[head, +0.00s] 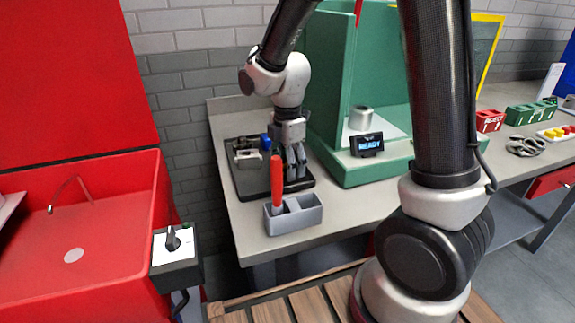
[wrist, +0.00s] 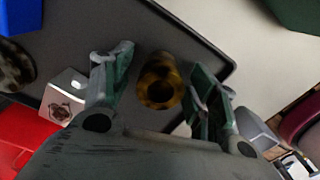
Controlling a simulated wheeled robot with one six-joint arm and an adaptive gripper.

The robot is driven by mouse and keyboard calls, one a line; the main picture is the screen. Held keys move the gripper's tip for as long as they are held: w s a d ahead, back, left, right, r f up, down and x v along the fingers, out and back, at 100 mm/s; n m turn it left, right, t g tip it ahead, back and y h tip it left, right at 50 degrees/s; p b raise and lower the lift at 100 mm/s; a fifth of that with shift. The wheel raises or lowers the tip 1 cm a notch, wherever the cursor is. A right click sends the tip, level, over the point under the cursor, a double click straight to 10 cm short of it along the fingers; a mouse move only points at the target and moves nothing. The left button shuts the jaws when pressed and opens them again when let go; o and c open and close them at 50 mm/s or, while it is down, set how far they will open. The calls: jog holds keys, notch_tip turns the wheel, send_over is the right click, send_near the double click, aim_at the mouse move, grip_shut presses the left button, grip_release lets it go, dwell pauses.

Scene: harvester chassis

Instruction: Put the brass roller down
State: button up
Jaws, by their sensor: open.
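The brass roller (wrist: 160,82) shows in the wrist view as a hollow brass cylinder, its open end toward the camera. It stands over a dark tray (wrist: 195,47), between the two fingers of my gripper (wrist: 158,85). The fingers are spread, with a gap on each side of the roller. In the head view my gripper (head: 294,162) points down over the dark tray (head: 241,185) on the bench, and the roller is hidden there. The wrist view does not clearly show whether the roller's far end touches the tray.
A grey caddy (head: 293,215) with a red-handled tool (head: 277,182) stands just in front of the tray. A blue-topped item (head: 265,142) and a metal block (head: 245,155) are on the tray. A green machine (head: 335,110) with a small display (head: 367,145) stands to the right.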

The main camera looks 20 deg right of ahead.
notch_tip(320, 180, up, 11)
jog(key=shift+r, duration=0.1)
jog(key=s+d+r+m+t, duration=0.2)
jog(key=s+d+r+m, duration=0.1)
jog(key=s+d+m, duration=0.4)
jog(key=s+d+r+m+t, duration=0.2)
jog(key=s+d+m, duration=0.6)
jog(key=s+m, duration=0.4)
jog(key=shift+r+m, duration=0.85)
jog(key=shift+m, duration=0.15)
